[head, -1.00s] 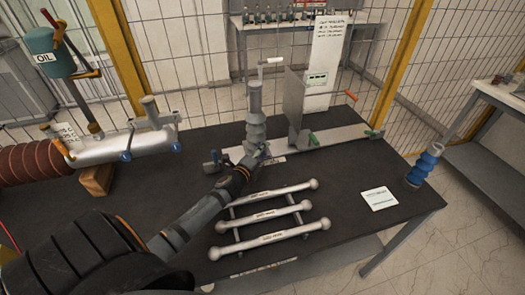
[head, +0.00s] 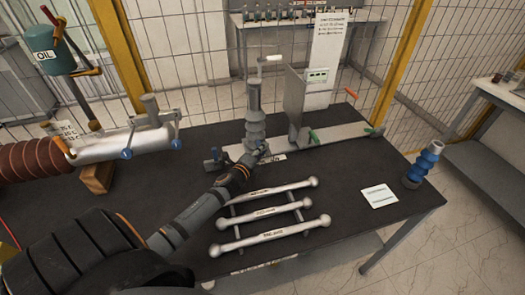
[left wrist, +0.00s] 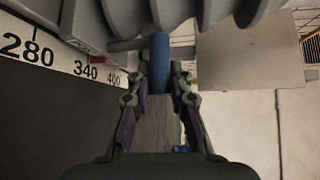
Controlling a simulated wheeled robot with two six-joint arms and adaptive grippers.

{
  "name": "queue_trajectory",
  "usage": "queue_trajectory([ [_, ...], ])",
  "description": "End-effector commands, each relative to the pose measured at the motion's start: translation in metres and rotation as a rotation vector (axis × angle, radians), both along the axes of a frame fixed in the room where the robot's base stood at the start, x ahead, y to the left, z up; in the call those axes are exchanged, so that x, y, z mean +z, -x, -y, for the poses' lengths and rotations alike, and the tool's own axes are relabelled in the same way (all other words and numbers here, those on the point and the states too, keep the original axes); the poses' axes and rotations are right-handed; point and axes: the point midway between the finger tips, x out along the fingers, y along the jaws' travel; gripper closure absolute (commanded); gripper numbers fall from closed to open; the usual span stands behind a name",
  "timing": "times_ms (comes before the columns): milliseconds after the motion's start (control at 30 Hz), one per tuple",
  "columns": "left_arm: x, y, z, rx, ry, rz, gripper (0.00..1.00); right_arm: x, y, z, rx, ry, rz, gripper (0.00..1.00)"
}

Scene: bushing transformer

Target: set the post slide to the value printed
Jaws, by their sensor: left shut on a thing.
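The post slide is a grey ribbed post (head: 254,122) standing upright on a pale rail (head: 343,136) at the back of the dark table. My left gripper (head: 256,157) is low at the front of the post's base. In the left wrist view, its fingers (left wrist: 160,82) are shut on a blue handle (left wrist: 160,60) under the grey ribs. A white scale (left wrist: 55,57) on the left reads 280, 340 and 400, with a small red mark close to 340. A white card (head: 379,197) lies on the table, its print too small to read. My right gripper is not in view.
Three silver bars (head: 270,211) lie on a rack in front of the post. A blue ribbed part (head: 424,163) stands at the right edge. The table's middle right is clear.

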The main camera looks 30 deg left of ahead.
Motion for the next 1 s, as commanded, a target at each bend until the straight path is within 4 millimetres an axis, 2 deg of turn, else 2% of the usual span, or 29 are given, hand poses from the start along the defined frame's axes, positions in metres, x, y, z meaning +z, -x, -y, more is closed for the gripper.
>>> queue_trajectory([
  [33, 0.001, 0.0, 0.0, 0.001, -0.001, 0.0, 0.8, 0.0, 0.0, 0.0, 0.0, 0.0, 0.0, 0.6],
  [200, 0.001, 0.0, 0.0, 0.001, 0.0, 0.0, 0.57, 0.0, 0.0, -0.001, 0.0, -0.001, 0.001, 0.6],
  [567, 0.0, 0.004, 0.0, 0.001, -0.002, -0.002, 0.57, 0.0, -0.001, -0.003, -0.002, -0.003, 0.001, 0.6],
  [733, 0.003, 0.03, 0.002, -0.002, -0.005, -0.004, 0.57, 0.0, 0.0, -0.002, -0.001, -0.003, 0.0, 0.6],
  [1000, 0.011, 0.091, 0.009, -0.005, -0.008, -0.005, 0.57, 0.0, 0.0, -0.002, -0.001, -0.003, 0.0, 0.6],
])
